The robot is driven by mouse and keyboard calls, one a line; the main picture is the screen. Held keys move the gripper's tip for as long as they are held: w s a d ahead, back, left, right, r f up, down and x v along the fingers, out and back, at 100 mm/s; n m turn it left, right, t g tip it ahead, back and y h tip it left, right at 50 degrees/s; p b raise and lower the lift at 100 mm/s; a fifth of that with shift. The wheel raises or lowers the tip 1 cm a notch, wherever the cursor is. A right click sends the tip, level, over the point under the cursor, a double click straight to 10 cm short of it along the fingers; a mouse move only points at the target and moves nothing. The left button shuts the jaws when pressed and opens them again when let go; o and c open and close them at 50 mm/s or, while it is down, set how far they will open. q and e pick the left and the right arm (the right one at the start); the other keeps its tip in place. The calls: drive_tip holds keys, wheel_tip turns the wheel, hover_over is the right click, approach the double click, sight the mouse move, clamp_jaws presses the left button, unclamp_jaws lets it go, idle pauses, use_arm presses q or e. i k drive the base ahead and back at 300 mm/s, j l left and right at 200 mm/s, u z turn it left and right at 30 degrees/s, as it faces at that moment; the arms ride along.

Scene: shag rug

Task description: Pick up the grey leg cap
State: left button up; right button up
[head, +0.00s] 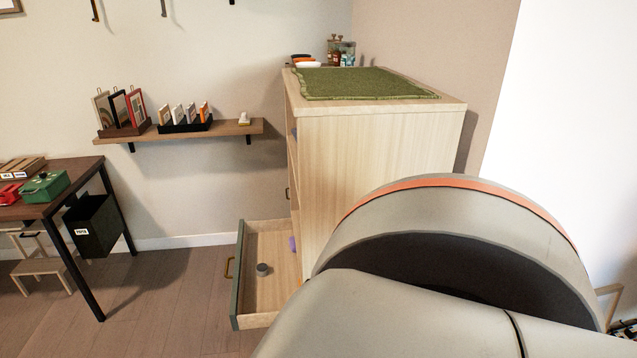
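A small grey cap (263,269) sits in the open bottom drawer (238,275) of the light wood cabinet (375,145). It looks like a short grey cylinder and stands near the drawer's green front panel. A purple object (292,243) is in the drawer further right, partly cut off by the cabinet. A large grey arm link of mine with an orange band fills the lower right. Neither of my grippers shows in the head view.
A green mat (362,84) and jars (341,51) are on the cabinet top. A wall shelf (220,130) holds cards and frames. A dark table (50,195), a black bin (93,226) and a stool (40,267) stand left. Floor before the drawer is clear.

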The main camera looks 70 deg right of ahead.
sight(261, 269)
drive_tip(key=i+j+z, duration=0.1)
drive_tip(key=z, duration=1.45)
